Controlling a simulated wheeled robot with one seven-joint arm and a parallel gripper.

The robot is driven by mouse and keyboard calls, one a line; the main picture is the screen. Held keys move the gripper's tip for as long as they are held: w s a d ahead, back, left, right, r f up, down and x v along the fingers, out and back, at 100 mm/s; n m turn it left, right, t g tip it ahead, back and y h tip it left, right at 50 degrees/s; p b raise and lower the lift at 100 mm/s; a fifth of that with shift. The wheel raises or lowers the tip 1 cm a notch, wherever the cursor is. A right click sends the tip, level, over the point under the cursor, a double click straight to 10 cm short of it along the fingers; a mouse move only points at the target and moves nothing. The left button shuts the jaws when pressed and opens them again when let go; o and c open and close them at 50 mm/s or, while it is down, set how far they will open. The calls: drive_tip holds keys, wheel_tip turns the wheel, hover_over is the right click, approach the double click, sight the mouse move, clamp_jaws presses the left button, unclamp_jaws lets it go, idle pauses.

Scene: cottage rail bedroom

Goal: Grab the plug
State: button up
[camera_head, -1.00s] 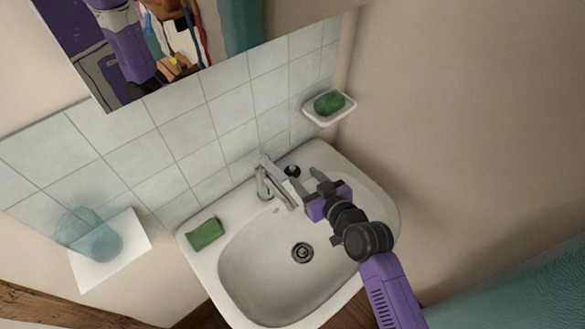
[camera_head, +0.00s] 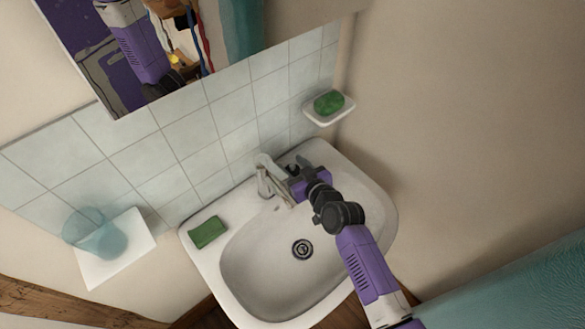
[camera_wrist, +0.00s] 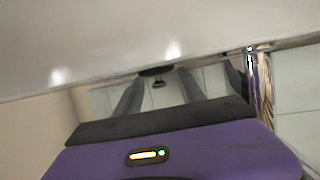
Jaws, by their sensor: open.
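The black plug (camera_head: 292,167) sits on the back rim of the white sink (camera_head: 262,285), just right of the chrome faucet (camera_head: 263,180). My gripper (camera_head: 295,173) is at the back rim, beside the faucet, with its fingers partly hidden by its purple body. In the wrist view the dark plug (camera_wrist: 156,71) shows beyond the open fingers, roughly between their tips. My gripper (camera_wrist: 158,84) is open and empty. Whether a finger touches the plug cannot be told.
The faucet post (camera_wrist: 260,85) stands close beside one finger in the wrist view. A green sponge (camera_head: 208,232) lies on the sink's left rim. A wall dish (camera_head: 329,119) with green soap (camera_head: 328,103) is above right. The tiled wall is close behind.

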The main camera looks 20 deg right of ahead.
drive_tip(key=c, duration=0.9)
drive_tip(key=shift+s+f, duration=0.1)
drive_tip(key=shift+f, duration=0.05)
clamp_jaws()
